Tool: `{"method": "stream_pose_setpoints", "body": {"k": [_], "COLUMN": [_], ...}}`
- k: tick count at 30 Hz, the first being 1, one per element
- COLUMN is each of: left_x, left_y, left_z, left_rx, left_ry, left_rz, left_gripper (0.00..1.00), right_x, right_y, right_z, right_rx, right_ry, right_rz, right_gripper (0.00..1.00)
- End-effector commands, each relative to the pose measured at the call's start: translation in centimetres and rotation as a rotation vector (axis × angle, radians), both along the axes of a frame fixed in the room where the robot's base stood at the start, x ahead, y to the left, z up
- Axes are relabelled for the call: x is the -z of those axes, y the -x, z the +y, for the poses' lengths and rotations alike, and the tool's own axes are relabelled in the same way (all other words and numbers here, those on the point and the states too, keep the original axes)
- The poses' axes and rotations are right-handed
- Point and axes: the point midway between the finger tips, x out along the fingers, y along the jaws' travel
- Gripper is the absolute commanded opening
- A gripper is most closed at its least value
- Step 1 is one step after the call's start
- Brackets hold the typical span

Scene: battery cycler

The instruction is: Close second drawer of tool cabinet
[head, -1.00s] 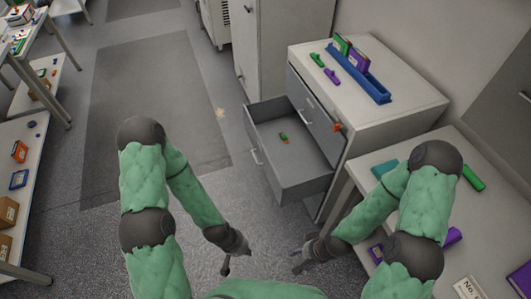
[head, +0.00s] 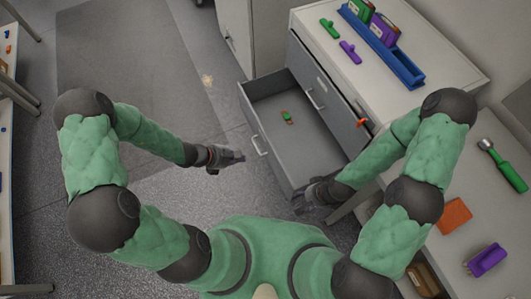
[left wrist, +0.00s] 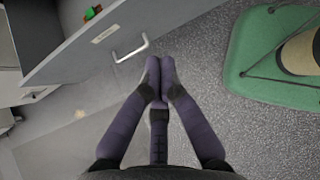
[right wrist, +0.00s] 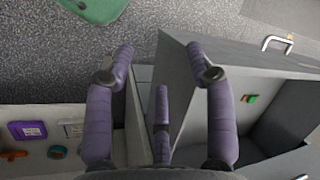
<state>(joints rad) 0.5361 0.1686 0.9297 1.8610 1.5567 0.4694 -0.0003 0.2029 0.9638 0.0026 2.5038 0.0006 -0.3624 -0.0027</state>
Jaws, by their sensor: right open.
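The grey tool cabinet (head: 425,110) has its lower drawer (head: 289,165) pulled out; the drawer above it (head: 325,85) looks shut. A small green and red item (head: 287,117) lies in the open drawer, whose front has a metal handle (head: 258,146). My left gripper (head: 238,156) is just left of this front, near the handle. In the left wrist view its fingers (left wrist: 160,65) are together and empty, close beside the handle (left wrist: 132,48). My right gripper (head: 303,203) is by the drawer's near corner. Its fingers (right wrist: 160,50) are spread across that corner in the right wrist view; contact is unclear.
A blue rack (head: 385,50), a green piece (head: 329,28) and a purple piece (head: 350,52) are on the cabinet top. A table (head: 475,195) with a green-handled tool (head: 503,165) stands at right. The floor (head: 130,60) left of the drawer is open.

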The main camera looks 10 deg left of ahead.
Motion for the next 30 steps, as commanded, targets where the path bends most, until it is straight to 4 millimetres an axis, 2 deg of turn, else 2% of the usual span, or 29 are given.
{"method": "stream_pose_setpoints", "body": {"k": [4,8,22,30], "left_x": [0.1,1.2,7.4,6.9], "left_y": [-0.8,-1.4,-4.7,-6.5], "left_z": [0.2,-0.7,-5.8,-8.3], "left_rx": [-0.045,-0.045,-0.041,-0.042], "left_ry": [0.017,0.019,0.016,0.015], "left_rz": [-0.008,-0.006,-0.006,-0.008], "left_gripper": [0.0,0.0,0.0,0.0], "right_x": [0.3,0.9,4.1,4.6], "right_y": [0.0,0.0,-0.1,-0.1], "right_z": [0.0,0.0,0.0,0.0], "right_rx": [0.0,0.0,0.0,0.0], "right_ry": [0.0,0.0,0.0,0.0], "right_rz": [0.0,-0.001,-0.001,-0.001], "right_gripper": [0.55,0.55,0.55,0.55]}}
